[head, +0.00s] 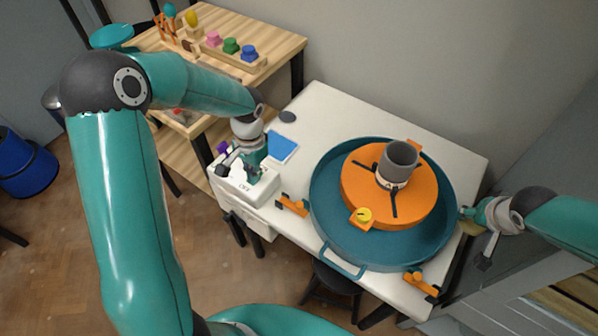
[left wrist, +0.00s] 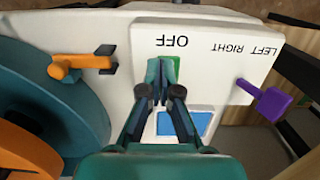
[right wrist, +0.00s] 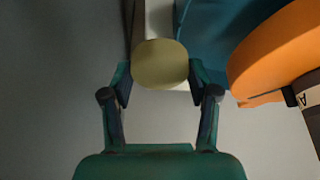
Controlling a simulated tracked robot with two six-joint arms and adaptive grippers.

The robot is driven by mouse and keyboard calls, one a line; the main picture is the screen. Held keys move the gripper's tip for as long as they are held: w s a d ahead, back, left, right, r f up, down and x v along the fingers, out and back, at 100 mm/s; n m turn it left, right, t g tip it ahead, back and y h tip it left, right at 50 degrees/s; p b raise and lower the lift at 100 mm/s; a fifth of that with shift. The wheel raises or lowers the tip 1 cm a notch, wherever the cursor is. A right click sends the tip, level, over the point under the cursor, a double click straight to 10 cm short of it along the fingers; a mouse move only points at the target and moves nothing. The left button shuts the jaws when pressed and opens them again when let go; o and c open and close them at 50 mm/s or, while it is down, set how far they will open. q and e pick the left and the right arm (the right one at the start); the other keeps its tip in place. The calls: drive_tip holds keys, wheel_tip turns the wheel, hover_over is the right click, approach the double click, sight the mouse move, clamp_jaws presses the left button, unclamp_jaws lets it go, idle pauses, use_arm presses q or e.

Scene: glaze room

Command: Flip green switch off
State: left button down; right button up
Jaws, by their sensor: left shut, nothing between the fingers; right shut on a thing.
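The green switch (left wrist: 175,66) sits on the white control box (head: 232,187), beside the label OFF, in the left wrist view. My left gripper (left wrist: 159,72) is shut and empty, its fingertips right at the switch and covering part of it. I cannot tell whether they touch it or which way it is tipped. In the head view the left gripper (head: 252,173) is over the box and hides the switch. My right gripper (right wrist: 160,80) is shut on a yellowish rounded pad (right wrist: 160,63), at the right of the table.
A purple lever (left wrist: 270,100) sticks out beside LEFT RIGHT. A teal basin (head: 325,225) holds an orange wheel (head: 360,185) with a grey pot (head: 400,160). An orange clamp (head: 293,205) stands between box and basin.

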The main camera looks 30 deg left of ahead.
use_arm(q)
drive_tip(key=shift+w+r, duration=0.15)
drive_tip(key=shift+w, duration=0.2)
use_arm(e)
drive_tip(key=shift+r, duration=0.2)
